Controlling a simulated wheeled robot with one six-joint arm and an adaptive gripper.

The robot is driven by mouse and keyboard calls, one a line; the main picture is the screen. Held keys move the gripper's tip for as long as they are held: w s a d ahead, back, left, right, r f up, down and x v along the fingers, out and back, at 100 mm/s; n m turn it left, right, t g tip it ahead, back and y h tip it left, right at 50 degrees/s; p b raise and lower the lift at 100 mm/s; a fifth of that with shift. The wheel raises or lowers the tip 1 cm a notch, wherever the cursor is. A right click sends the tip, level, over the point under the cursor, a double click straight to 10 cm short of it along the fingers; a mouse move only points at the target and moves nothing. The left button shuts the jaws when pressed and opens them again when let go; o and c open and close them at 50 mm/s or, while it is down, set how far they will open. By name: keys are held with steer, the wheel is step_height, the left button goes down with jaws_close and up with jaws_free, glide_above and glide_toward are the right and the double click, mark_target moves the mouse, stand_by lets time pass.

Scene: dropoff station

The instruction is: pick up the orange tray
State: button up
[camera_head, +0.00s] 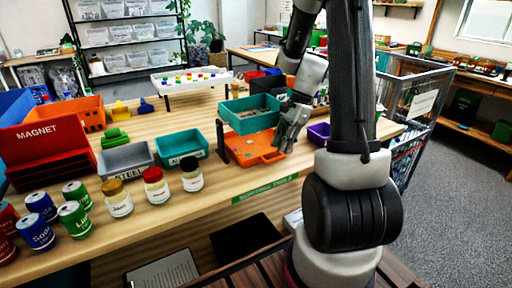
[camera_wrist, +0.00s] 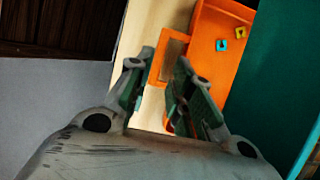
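The orange tray (camera_head: 243,150) lies flat on the wooden workbench near its front edge, in front of a teal bin. My gripper (camera_head: 285,140) is over the tray's right end and hides part of it. In the wrist view, the orange tray (camera_wrist: 207,62) shows beyond the fingers, with a loop-like handle at its near end. Small yellow and blue pieces lie in it. My gripper (camera_wrist: 160,80) is open, with the handle showing between and just past its fingertips. Whether a finger touches the handle I cannot tell.
The teal bin (camera_head: 247,122) stands directly behind the tray, and a dark upright post (camera_head: 222,141) stands at its left. A purple bin (camera_head: 319,132) is to the right. Jars (camera_head: 156,187), cans and labelled bins fill the left side. A wire cart (camera_head: 410,100) stands at the right.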

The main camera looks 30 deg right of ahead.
mark_target(276, 158)
steer(key=x, duration=0.4)
steer(key=shift+s+a+f, duration=0.15)
steer(key=shift+a+f, duration=0.1)
steer(key=shift+a, duration=0.1)
steer(key=shift+c, duration=0.3)
jaws_close()
steer(key=shift+r, duration=0.2)
